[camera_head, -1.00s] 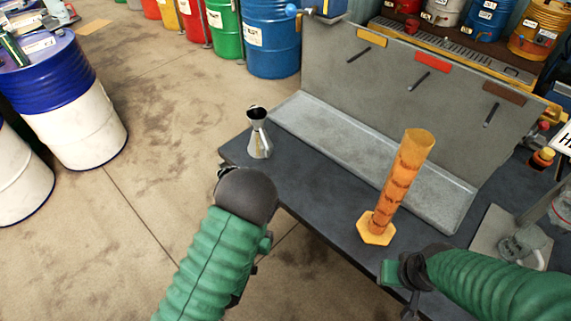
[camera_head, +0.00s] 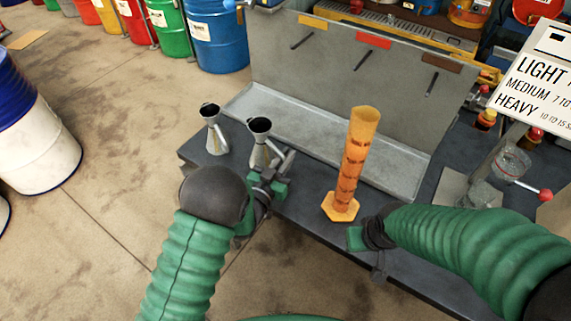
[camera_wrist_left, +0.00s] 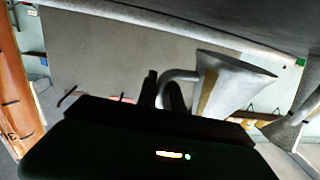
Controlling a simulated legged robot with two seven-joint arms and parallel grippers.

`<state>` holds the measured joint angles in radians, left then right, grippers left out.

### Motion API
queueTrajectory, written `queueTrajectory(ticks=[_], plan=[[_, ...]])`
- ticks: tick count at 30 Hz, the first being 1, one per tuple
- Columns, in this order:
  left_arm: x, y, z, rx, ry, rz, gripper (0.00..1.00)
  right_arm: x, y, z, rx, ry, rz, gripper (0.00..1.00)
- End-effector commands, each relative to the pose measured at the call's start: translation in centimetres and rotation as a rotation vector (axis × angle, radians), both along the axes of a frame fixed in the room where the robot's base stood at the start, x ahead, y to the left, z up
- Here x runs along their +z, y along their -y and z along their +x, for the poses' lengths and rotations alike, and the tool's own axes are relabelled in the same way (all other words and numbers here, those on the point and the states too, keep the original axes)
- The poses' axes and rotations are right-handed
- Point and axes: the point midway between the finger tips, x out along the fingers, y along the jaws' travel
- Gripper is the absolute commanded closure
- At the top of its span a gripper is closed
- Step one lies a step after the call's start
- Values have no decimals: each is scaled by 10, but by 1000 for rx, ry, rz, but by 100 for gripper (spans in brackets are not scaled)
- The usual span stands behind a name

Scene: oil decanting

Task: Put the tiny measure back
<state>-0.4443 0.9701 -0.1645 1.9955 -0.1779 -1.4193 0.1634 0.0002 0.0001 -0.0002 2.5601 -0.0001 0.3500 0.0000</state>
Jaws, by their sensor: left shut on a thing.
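My left gripper (camera_head: 276,172) is shut on the handle of a small metal measure (camera_head: 261,128) with a flared top, at the left part of the dark bench. In the left wrist view the fingers (camera_wrist_left: 165,90) meet the curved handle beside the measure's grey cone (camera_wrist_left: 232,82). The measure looks roughly upright in the head view; its base is partly hidden, and I cannot tell whether it touches the bench. A similar metal measure (camera_head: 215,133) stands just left of it on the bench. My right gripper (camera_head: 368,238) is near the bench's front edge, its jaw opening unclear.
An orange graduated cylinder (camera_head: 353,160) stands upright between my grippers. A grey tray (camera_head: 300,125) and upright panel (camera_head: 345,75) run behind. A sign (camera_head: 535,85) and glass vessel (camera_head: 510,162) are at right. The bench (camera_head: 195,160) ends near the left measure.

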Motion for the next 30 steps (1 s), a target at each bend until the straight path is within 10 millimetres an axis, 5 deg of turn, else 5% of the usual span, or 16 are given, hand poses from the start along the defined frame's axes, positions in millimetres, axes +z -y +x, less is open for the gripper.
queueTrajectory(ticks=[7,16,17,21,30], plan=[[-37,-1,5,1,-1,1,100,-25,0,0,0,0,0,64],[-38,0,4,2,0,0,100,-25,0,0,0,0,0,64],[-38,0,4,2,-1,0,88,-25,0,0,0,0,0,64],[-37,0,4,2,-1,0,69,-24,0,0,0,0,0,64],[-36,-1,4,2,-1,0,67,-23,0,0,0,0,0,64]])
